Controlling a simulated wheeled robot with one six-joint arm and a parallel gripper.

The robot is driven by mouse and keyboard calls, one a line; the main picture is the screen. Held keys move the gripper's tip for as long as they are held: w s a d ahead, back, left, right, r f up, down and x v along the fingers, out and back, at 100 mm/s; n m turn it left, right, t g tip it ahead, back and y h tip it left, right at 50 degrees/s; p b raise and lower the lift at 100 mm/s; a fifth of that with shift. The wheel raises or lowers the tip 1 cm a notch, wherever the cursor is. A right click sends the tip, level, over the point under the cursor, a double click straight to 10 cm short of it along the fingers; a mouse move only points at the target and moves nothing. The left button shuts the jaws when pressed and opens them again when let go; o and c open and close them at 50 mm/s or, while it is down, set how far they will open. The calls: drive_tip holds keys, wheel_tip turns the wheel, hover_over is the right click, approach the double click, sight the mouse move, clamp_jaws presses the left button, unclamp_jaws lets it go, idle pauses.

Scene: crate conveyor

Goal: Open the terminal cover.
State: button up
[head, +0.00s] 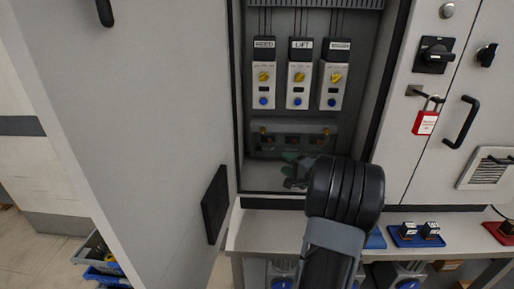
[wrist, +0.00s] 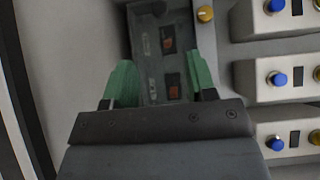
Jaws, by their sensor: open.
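The terminal cover (head: 296,140) is a smoky see-through panel low inside the open cabinet. It looks closed over dark terminals with small red-orange parts, and a yellow knob shows near each upper end. In the wrist view the cover (wrist: 150,75) lies beyond and between my green fingertips, and one yellow knob (wrist: 205,14) shows beside it. My gripper (head: 291,164) is open and empty, in front of the cover's lower part; it also shows in the wrist view (wrist: 160,85). I cannot tell whether a fingertip touches the cover. My arm hides the area at lower right.
Three drive units (head: 298,75) with yellow knobs and blue buttons are mounted above the cover. The large cabinet door (head: 140,120) stands open at left. A red padlock (head: 425,122) hangs on the right panel. A shelf (head: 265,232) with blue trays (head: 403,241) runs below.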

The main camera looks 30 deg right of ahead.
sight(261, 149)
drive_tip(key=w, duration=0.4)
drive_tip(key=w+a, duration=0.1)
drive_tip(key=w, duration=0.3)
drive_tip(key=w+a, duration=0.1)
drive_tip(key=w, duration=0.3)
drive_tip(key=shift+w+p, duration=0.35)
drive_tip(key=shift+p, duration=0.05)
drive_tip(key=shift+c, duration=0.4)
clamp_jaws()
